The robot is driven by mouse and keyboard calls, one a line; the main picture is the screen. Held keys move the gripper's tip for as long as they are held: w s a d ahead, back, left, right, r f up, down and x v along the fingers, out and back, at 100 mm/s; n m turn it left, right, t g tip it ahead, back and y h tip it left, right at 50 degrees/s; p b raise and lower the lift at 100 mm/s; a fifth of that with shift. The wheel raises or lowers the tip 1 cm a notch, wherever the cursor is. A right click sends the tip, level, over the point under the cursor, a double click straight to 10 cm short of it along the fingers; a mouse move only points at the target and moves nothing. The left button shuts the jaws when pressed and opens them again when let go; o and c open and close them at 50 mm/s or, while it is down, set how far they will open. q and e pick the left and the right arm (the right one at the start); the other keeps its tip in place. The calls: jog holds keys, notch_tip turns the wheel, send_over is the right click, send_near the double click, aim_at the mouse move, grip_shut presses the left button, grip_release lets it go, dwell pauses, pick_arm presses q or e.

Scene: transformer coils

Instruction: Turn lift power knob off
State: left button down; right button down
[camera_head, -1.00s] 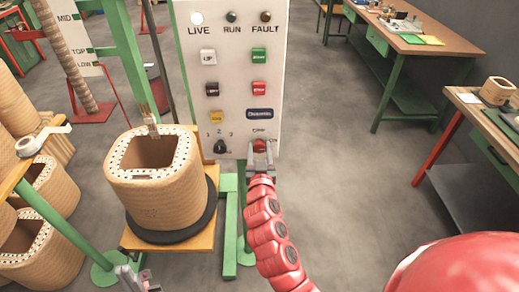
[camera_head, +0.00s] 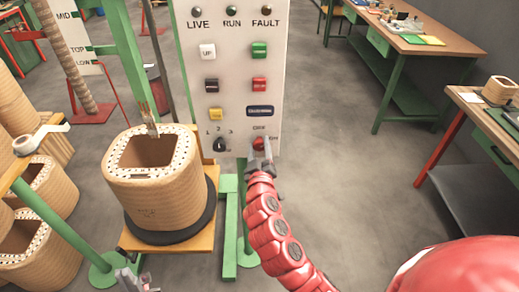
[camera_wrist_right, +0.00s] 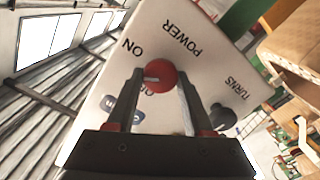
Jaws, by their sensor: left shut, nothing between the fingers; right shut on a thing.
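The red power knob (camera_head: 258,143) sits at the lower right of the white control panel (camera_head: 236,60) in the head view. My right gripper (camera_head: 260,150) is shut on it, its fingers on either side. In the right wrist view the round red knob (camera_wrist_right: 160,75) is between the fingertips of my right gripper (camera_wrist_right: 158,85). Labels POWER, ON and a partly hidden OFF surround it. The LIVE lamp (camera_head: 197,11) is dark. My left gripper (camera_head: 138,284) is at the lower left edge, shut and empty, away from the panel.
A black turns knob (camera_head: 219,144) is left of the red knob, with buttons above. A wound coil (camera_head: 155,195) stands on a wooden platform (camera_head: 135,240) left of the panel. Workbenches (camera_head: 440,40) stand at right. The floor between is clear.

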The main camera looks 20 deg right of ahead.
jog(key=n, duration=0.5)
jog(key=shift+a+n, duration=0.15)
jog(key=shift+n, duration=0.15)
jog(key=n, duration=0.3)
jog(key=shift+f+n, duration=0.15)
jog(key=shift+n, duration=1.25)
jog(key=shift+c, duration=1.4)
grip_release()
